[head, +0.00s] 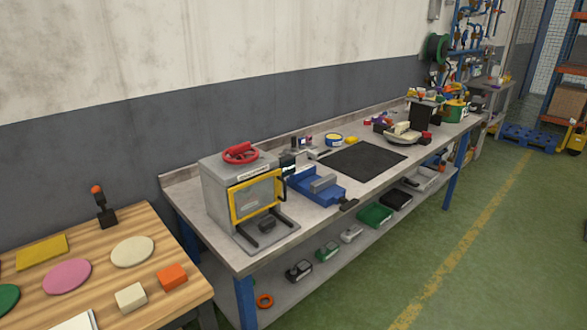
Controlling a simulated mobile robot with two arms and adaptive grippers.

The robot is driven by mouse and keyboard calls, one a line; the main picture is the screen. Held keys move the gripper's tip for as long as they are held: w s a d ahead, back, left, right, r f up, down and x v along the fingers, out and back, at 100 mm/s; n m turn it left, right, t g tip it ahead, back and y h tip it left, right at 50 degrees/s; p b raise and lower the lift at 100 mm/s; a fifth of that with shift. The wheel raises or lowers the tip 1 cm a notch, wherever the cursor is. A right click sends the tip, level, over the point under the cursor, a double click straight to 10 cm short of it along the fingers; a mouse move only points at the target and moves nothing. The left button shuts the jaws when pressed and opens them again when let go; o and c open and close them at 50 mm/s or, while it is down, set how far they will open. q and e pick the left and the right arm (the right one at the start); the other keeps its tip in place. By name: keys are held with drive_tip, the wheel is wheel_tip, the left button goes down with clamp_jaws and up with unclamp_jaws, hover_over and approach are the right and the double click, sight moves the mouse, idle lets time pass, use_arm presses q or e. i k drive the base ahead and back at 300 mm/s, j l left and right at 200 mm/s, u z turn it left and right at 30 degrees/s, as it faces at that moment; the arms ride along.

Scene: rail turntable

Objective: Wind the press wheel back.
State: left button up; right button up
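The press (235,193) is a grey box-shaped machine with a yellow-framed front window, at the near left end of the long grey workbench. A red wheel (240,153) lies flat on its top. A small dark block (267,224) sits on the plate at the foot of the press front. The wheel's turn position cannot be read at this size. Neither of my grippers shows in the head view.
A blue vise (316,187) stands right of the press, and a black mat (363,158) lies beyond it. A wooden table (110,242) with coloured discs and blocks is at the left. The green floor (460,260) in front of the bench is open.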

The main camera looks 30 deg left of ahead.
sight(237, 152)
drive_tip(key=u, duration=1.35)
